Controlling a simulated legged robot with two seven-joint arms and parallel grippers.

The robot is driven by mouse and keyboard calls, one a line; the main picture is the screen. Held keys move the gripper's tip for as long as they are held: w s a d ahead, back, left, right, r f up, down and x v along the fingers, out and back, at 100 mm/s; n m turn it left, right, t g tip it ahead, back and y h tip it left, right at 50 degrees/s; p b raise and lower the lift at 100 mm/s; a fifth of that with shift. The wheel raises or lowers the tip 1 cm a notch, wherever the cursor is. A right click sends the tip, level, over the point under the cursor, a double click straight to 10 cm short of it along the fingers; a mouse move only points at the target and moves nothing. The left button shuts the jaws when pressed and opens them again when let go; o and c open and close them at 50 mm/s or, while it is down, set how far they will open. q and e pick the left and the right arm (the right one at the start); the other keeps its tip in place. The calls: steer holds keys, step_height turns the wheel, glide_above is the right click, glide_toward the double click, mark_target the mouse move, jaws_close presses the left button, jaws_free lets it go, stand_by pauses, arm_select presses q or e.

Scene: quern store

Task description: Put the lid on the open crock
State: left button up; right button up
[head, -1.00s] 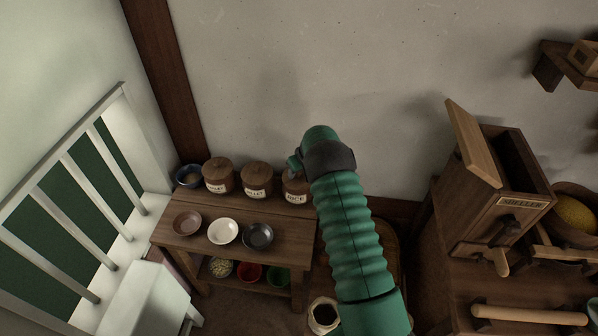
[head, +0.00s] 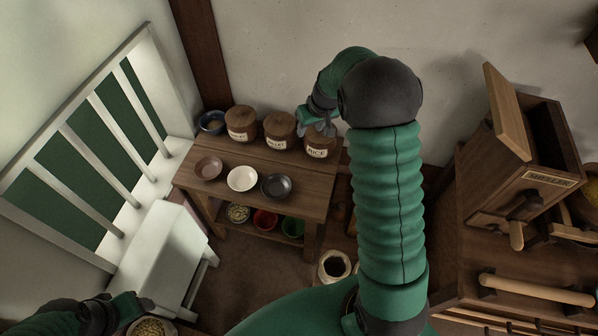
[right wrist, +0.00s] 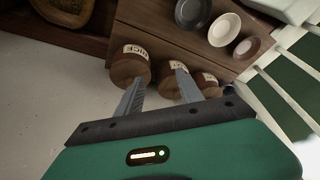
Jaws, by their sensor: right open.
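Three brown crocks with pale labels stand along the back of the small wooden table. They are a left one (head: 241,124), one that seems to read MILLET (head: 280,131) and RICE (head: 318,148). The left and middle ones have wooden lids on. A small dark blue pot (head: 211,122) at their left looks open. I make out no loose lid. My right gripper (head: 318,124) is open above the RICE crock, partly hiding its top. In the right wrist view its fingers (right wrist: 157,74) point toward the RICE (right wrist: 130,68) and middle crocks. My left gripper (head: 138,303) is low at left, its jaws unclear.
Brown (head: 208,168), white (head: 242,179) and dark (head: 276,186) bowls line the table front. Small filled bowls sit on its lower shelf. A white stool (head: 158,250) and railing are left; a wooden sheller (head: 525,160) is right.

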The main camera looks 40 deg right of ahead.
arm_select(q)
steer(key=r+p, duration=0.2)
steer(key=shift+s+a+r+p, duration=0.15)
steer(key=shift+a+r+p, duration=0.15)
steer(key=shift+a, duration=0.1)
arm_select(e)
steer(key=s+a+r+n+g, duration=0.1)
steer(key=s+a+r+n, duration=0.1)
steer(key=s+a, duration=1.7)
steer(key=a+r, duration=0.1)
steer(key=a, duration=0.3)
steer(key=shift+n, duration=0.3)
arm_select(q)
steer(key=shift+d, duration=0.25)
arm_select(e)
steer(key=shift+d, duration=0.3)
